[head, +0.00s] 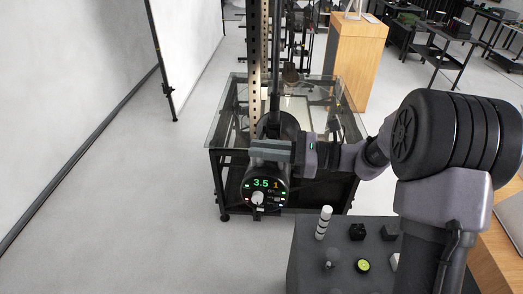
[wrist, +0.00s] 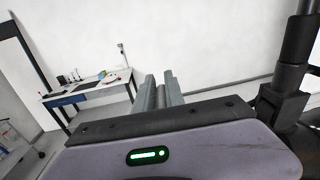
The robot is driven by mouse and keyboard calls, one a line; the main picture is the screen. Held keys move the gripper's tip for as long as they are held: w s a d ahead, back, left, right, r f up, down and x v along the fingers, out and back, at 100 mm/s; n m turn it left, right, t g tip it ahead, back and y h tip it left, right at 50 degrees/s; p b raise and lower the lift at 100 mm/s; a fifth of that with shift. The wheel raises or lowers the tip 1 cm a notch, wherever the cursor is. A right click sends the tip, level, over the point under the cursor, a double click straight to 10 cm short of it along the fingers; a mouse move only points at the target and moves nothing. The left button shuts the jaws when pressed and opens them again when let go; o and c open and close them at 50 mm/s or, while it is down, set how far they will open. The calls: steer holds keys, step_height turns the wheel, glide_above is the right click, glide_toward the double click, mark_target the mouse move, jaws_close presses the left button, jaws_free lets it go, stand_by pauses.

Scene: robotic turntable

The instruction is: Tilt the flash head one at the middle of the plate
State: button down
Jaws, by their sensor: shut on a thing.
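Flash head one (head: 266,190) is a dark round-backed unit in the head view. Its rear panel faces me with a green 3.5, an orange 1 and a pale knob. It hangs by a dark upright pole, in front of the glass-topped cart (head: 228,128). My gripper (head: 270,150) reaches in from the right, its grey fingers across the top of the head, shut on it. The exact contact is hidden. In the wrist view the two fingers (wrist: 160,92) stand close together, and the head's panel does not show. I cannot make out the plate clearly.
A perforated upright post (head: 258,45) stands beside the pole. A dark block (head: 305,250) with a white cylinder (head: 324,222) and small knobs is at the front. A wooden cabinet (head: 355,60) stands behind. The floor at left is clear.

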steer(key=c, duration=1.7)
jaws_free()
steer(key=shift+w+r, duration=0.1)
steer(key=shift+w, duration=0.05)
steer(key=shift+o, duration=1.3)
steer(key=shift+w+d, duration=0.1)
steer(key=shift+w, duration=0.1)
steer(key=shift+s, duration=0.2)
steer(key=shift+f, duration=0.2)
steer(key=shift+d, duration=0.35)
steer(key=s+d+b, duration=0.2)
steer(key=d, duration=1.4)
steer(key=shift+d, duration=0.3)
steer(key=shift+s, duration=0.1)
